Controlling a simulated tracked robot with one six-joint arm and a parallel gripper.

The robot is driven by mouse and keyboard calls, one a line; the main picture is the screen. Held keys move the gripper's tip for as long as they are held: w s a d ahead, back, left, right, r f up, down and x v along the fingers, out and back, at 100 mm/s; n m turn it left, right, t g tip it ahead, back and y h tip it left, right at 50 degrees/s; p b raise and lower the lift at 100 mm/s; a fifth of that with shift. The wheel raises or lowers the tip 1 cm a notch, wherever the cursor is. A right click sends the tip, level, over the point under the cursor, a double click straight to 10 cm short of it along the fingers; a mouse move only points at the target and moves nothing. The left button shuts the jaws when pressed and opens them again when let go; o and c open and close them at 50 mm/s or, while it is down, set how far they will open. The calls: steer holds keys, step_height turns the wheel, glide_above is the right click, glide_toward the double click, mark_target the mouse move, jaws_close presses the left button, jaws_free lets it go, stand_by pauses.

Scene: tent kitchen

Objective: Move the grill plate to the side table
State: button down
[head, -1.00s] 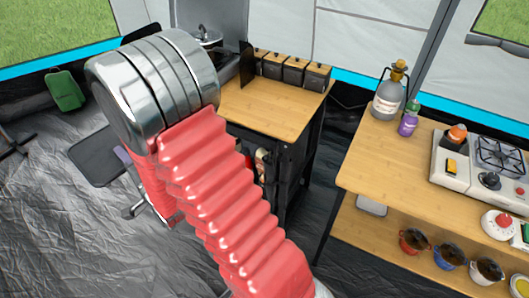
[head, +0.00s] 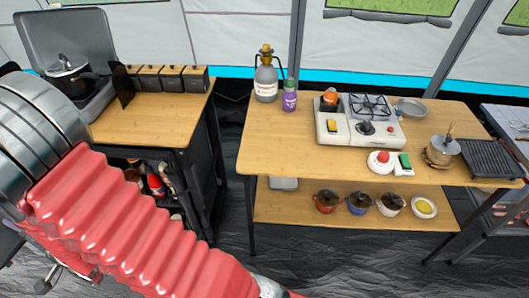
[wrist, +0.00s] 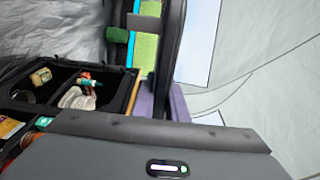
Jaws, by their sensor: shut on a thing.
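A black ridged plate (head: 494,158), which looks like the grill plate, lies on the right end of the long wooden table (head: 270,150). A grey metal-topped side table (head: 505,122) stands partly in view beyond it at the right edge. My gripper (wrist: 165,103), with purple fingers in the wrist view, is shut on a dark flat thing (wrist: 168,50) seen nearly edge-on. I cannot tell from this angle what that thing is. In the head view my red-sleeved arm fills the lower left, and the gripper is hardly visible there.
Dark floor lies in front.

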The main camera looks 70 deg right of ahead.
steer(key=s+d+m+g+h, duration=0.2)
steer(key=s+d+m+h, duration=0.25)
steer(key=d, duration=0.85)
steer(key=s+d+f+m+g+h, duration=0.1)
steer(key=s+d+m+g+h, duration=0.3)
steer(key=d, duration=0.8)
steer(key=s+d+m+g+h, duration=0.15)
steer(key=s+d+h, duration=0.45)
steer(key=d, duration=0.7)
steer(key=s+d+m+g+h, duration=0.1)
steer(key=s+d+m+g, duration=0.2)
steer(key=s, duration=0.8)
steer(key=s+d+f+m+g+h, duration=0.1)
steer(key=s+d+m+g, duration=0.3)
steer(key=s+d+g, duration=0.2)
steer(key=s+d+f+m+g+h, duration=0.1)
steer(key=s+d+m+g, duration=0.2)
steer(key=s, duration=1.2)
steer(key=d+g, duration=0.2)
steer(key=d, duration=0.2)
steer(key=shift+s+d+m, duration=0.25)
steer(key=shift+s+m, duration=0.05)
steer(key=shift+s, duration=0.05)
steer(key=shift+f+g, duration=0.1)
steer(key=shift+g, duration=0.15)
steer(key=shift+f, duration=2.85)
steer(key=shift+f, duration=0.1)
steer(key=shift+f, duration=2)
